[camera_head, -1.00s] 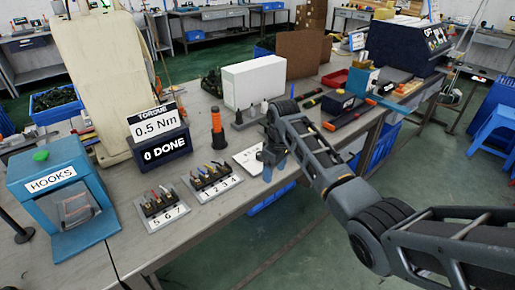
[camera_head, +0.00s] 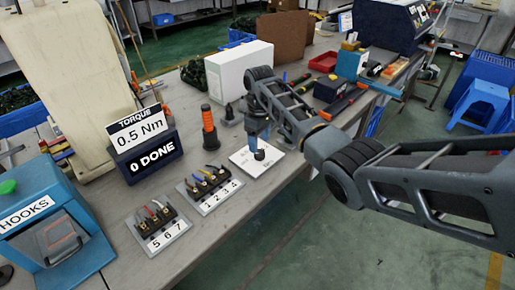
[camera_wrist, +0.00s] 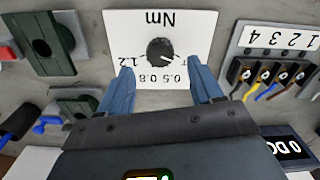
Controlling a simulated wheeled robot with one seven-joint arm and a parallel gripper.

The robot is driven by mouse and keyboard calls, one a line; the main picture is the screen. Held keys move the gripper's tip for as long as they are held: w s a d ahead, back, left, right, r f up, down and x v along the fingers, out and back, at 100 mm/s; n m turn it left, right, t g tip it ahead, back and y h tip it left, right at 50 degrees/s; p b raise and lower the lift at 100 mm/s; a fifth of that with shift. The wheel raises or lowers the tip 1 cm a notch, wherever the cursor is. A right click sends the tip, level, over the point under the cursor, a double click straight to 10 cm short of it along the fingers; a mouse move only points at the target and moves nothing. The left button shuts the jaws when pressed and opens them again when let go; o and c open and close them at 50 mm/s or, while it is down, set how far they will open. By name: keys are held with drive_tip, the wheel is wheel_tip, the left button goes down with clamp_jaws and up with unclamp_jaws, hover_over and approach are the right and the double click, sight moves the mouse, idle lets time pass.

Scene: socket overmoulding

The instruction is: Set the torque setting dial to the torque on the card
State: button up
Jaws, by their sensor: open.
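The torque card (camera_head: 138,130) reads 0.5 Nm and stands above a dark box (camera_head: 152,160) reading 0 DONE. The dial plate (camera_head: 243,158) lies flat on the bench, with the black torque dial (camera_head: 260,155) on it. In the wrist view the dial (camera_wrist: 163,50) sits on the white plate (camera_wrist: 190,25), marked Nm, with 0.5, 0.8 and 1.2 around the dial. Its white pointer mark seems to point to the lower right. My gripper (camera_wrist: 162,70) is open, its blue fingers apart on either side, just short of the dial. In the head view my gripper (camera_head: 258,138) is above the plate.
Terminal blocks with coloured wires stand on plates labelled 1 2 3 4 (camera_head: 210,190) and 5 6 7 (camera_head: 158,228). A blue HOOKS box (camera_head: 50,230) is at left.

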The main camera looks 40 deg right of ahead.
sight(259, 152)
drive_tip(key=shift+f, duration=2.3)
drive_tip(key=c, duration=1.1)
